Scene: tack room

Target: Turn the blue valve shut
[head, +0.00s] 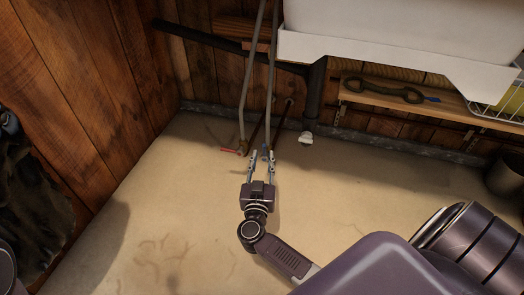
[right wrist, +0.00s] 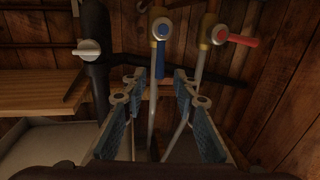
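The blue valve (right wrist: 161,30) sits on a grey pipe in the right wrist view, its blue lever (right wrist: 160,60) in line with the pipe. In the head view the blue valve (head: 265,153) is small and partly covered by my fingers. My right gripper (head: 262,158) is open, its fingers pointing at the valve. In the right wrist view the right gripper (right wrist: 158,76) has the lever's end showing in the gap between its two fingertips; I cannot tell how deep it is. I see no contact. My left gripper is not in view.
A valve with a red lever (right wrist: 236,39) is close beside the blue one, its lever pointing sideways. A white knob (right wrist: 88,49) is on a dark pipe on the other side. A white sink (head: 400,45) hangs above right; a shelf (head: 440,102) holds a dark green tool.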

